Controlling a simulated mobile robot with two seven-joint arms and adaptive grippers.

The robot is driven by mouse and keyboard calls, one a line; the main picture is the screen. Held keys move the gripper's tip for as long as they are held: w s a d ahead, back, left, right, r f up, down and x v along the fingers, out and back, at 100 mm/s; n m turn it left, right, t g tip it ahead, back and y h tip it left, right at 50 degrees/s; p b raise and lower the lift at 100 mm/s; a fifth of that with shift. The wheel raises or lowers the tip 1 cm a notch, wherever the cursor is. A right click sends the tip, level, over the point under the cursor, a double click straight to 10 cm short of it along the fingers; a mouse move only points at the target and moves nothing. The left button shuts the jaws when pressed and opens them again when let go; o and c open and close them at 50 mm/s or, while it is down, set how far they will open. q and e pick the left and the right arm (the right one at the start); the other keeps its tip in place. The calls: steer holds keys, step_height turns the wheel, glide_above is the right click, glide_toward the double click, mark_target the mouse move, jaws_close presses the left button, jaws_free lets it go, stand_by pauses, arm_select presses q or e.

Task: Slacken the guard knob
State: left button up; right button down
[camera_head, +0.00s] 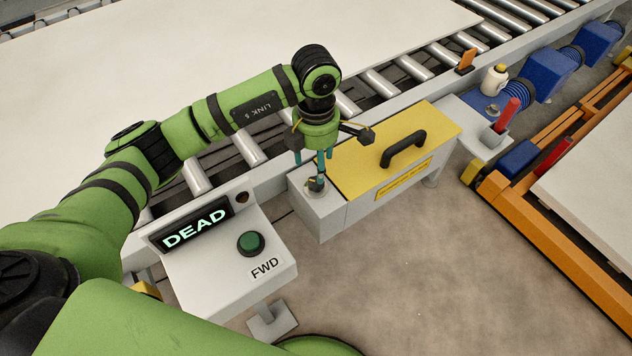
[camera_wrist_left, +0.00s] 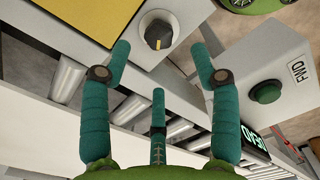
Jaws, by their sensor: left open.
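The guard knob (camera_head: 317,184) is a small dark knob on the grey box at the left end of the yellow guard (camera_head: 410,137). My left gripper (camera_head: 314,160) has teal fingers and points down just above the knob. In the left wrist view the left gripper (camera_wrist_left: 160,52) is open with spread fingers, and the knob shows between and beyond two fingertips. I see no contact, and nothing is held. My right gripper is not in view.
A control box left of the guard has a display (camera_head: 194,231) reading DEAD and a green FWD button (camera_head: 251,243). The guard has a black handle (camera_head: 403,149). Metal rollers (camera_head: 384,84) carry a pale sheet (camera_head: 380,20) behind. Bare floor lies in front.

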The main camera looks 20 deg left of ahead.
mark_target(316, 184)
arm_select(q)
step_height(316, 184, down, 6)
steer(key=shift+r+p, duration=0.2)
steer(key=shift+p, duration=0.6)
steer(key=shift+f, duration=0.55)
steer(key=shift+c, duration=0.4)
steer(key=c, duration=1.1)
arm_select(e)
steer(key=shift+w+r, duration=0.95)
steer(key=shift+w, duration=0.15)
